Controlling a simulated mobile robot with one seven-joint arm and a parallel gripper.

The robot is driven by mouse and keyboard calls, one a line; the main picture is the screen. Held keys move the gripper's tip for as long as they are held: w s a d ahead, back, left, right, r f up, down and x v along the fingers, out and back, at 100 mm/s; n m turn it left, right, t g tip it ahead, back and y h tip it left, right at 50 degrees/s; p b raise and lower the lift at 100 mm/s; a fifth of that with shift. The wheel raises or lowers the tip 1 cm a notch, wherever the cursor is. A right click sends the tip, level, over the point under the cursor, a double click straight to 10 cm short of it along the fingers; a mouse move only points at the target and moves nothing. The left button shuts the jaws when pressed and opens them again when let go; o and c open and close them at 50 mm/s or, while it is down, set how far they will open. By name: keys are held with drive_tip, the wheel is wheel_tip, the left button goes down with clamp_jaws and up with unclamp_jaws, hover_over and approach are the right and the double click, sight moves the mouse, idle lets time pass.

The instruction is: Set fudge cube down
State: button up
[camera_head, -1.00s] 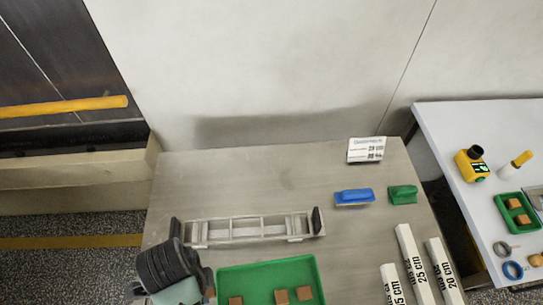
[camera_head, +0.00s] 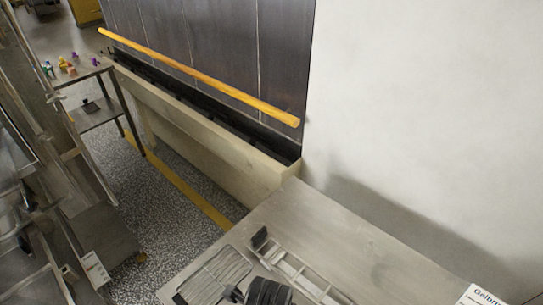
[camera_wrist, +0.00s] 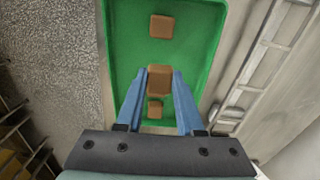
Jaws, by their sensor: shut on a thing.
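In the wrist view my gripper (camera_wrist: 160,90) has two blue fingers shut on a brown fudge cube (camera_wrist: 160,78). The held cube is over the green tray (camera_wrist: 122,45); I cannot tell its height above the tray floor. One brown cube (camera_wrist: 161,26) lies in the tray beyond the fingers, and another (camera_wrist: 155,110) shows between the fingers, nearer the wrist. In the head view only dark parts of my arm show at the bottom edge; the fingers, held cube and tray are out of that picture.
A metal ladder-like frame (camera_wrist: 262,62) lies right of the tray; it also shows in the head view (camera_head: 290,268) on the steel table (camera_head: 340,240). A grey wire mesh (camera_head: 217,276) lies at the table's left corner. A white card (camera_head: 480,296) stands at the right.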

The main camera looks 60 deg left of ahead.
wheel_tip(320, 180, down, 6)
drive_tip(key=shift+f, duration=0.25)
drive_tip(key=shift+f, duration=0.2)
drive_tip(key=o, duration=1)
drive_tip(key=shift+r, duration=0.15)
